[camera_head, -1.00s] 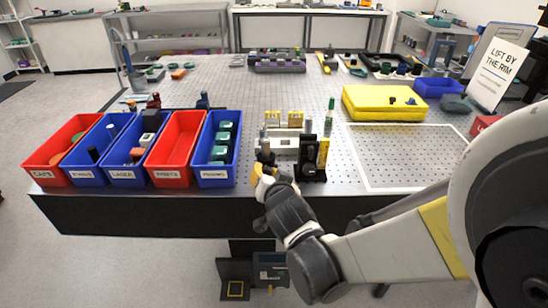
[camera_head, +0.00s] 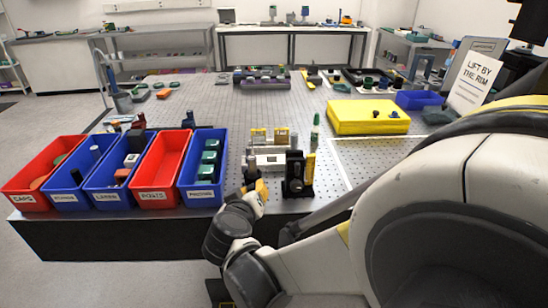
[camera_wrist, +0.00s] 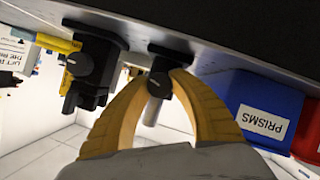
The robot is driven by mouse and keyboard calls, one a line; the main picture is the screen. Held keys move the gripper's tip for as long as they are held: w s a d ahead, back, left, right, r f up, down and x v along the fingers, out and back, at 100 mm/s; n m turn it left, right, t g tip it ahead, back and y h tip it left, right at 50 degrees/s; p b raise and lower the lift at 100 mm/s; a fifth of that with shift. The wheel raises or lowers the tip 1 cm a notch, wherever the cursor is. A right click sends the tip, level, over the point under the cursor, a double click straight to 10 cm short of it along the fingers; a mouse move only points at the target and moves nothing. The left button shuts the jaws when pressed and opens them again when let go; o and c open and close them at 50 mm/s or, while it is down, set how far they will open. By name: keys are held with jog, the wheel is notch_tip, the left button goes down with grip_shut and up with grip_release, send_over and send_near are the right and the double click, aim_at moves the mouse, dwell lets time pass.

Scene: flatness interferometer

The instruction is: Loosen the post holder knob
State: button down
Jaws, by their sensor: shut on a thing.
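In the wrist view, which is upside down, a black post holder (camera_wrist: 178,55) hangs from the dark bench edge with a round dark knob (camera_wrist: 157,86) on its face. The yellow curved fingers of my gripper (camera_wrist: 159,80) are shut on this knob, one on each side. In the head view my gripper (camera_head: 257,189) is at the front edge of the bench, just left of a black mount (camera_head: 298,176). There the knob is hidden by my gripper. A second black holder with a similar knob (camera_wrist: 80,64) stands beside the first in the wrist view.
Red and blue bins line the front left, including the blue prisms bin (camera_head: 203,178). A silver device (camera_head: 270,160) sits behind my gripper. A yellow case (camera_head: 368,117) lies at the right. The perforated plate (camera_head: 390,160) has clear room.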

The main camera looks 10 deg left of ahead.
jog(key=shift+f+n+h+b, duration=0.1)
jog(key=shift+n+h+b, duration=0.25)
jog(key=shift+n+h, duration=0.35)
jog(key=shift+n+t, duration=0.3)
jog(key=c, duration=1.1)
grip_release()
jog(key=v, duration=0.7)
jog(key=shift+s, duration=0.4)
jog(key=shift+w+r, duration=0.1)
jog(key=shift+r, duration=0.1)
